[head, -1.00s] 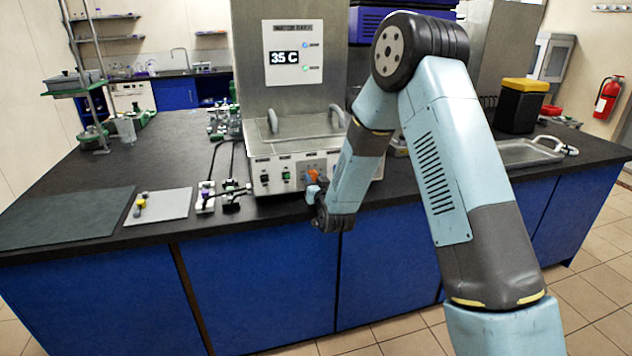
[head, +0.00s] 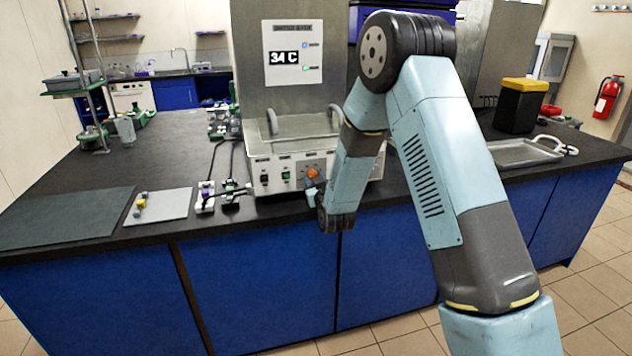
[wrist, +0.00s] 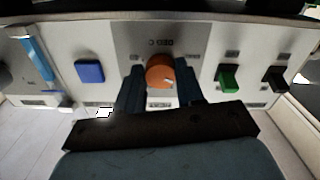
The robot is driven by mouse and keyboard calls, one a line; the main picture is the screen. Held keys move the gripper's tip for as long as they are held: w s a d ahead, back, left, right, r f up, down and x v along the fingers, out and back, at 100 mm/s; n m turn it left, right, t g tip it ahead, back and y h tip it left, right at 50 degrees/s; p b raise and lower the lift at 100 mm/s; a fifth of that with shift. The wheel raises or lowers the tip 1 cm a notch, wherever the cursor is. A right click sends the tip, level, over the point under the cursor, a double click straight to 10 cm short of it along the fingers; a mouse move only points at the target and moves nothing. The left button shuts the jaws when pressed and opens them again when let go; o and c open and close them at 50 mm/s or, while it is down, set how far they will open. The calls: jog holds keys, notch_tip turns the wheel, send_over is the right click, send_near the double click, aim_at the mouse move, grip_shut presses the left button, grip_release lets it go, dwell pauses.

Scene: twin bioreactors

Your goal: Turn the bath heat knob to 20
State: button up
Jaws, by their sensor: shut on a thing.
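The bath heat knob is an orange knob (wrist: 160,71) on the front panel of the water bath (head: 283,155); it also shows in the head view (head: 312,173). My gripper (wrist: 160,88) has a dark finger on each side of the knob and is shut on it. In the head view my gripper (head: 322,190) is at the panel, partly hidden by my arm. The display (head: 284,57) above the bath reads 34 C. The knob's pointer and most scale marks are too small or hidden to read.
On the panel, a blue switch (wrist: 89,71) is left of the knob, and a green switch (wrist: 229,77) and a black switch (wrist: 274,79) are right of it. Small valves (head: 222,194) stand on the bench beside the bath. A grey tray (head: 525,152) lies at right.

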jog(key=shift+d+f, duration=0.1)
jog(key=shift+f, duration=0.05)
jog(key=o, duration=1)
jog(key=shift+o, duration=0.2)
jog(key=shift+s, duration=0.1)
jog(key=v, duration=1.3)
jog(key=shift+s, duration=0.3)
